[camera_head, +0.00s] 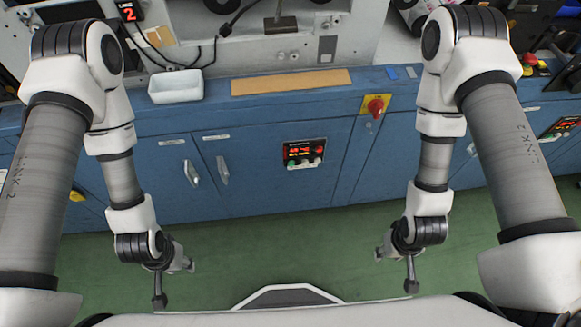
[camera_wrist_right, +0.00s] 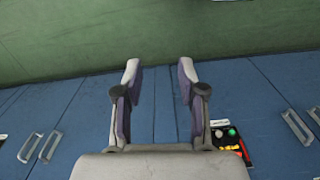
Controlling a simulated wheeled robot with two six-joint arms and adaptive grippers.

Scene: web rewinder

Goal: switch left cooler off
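A black control panel (camera_head: 304,153) with lit red digits and several small buttons sits on the front of the blue cabinet, left of a second panel (camera_head: 562,127) at the right edge. In the right wrist view the panel (camera_wrist_right: 232,142), partly hidden by my gripper, shows a green button and red parts. My right gripper (camera_head: 395,270) is open and empty over the floor, apart from the cabinet; its spread fingers show in the wrist view (camera_wrist_right: 158,80). My left gripper (camera_head: 176,282) looks open and empty, also apart from the cabinet.
A red rotary switch on a yellow plate (camera_head: 375,106) sits near the cabinet's top edge. A white tray (camera_head: 176,87) and a tan strip (camera_head: 291,82) lie on the ledge. Door handles (camera_head: 192,173) stick out at left. Green floor (camera_head: 290,245) between my arms is clear.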

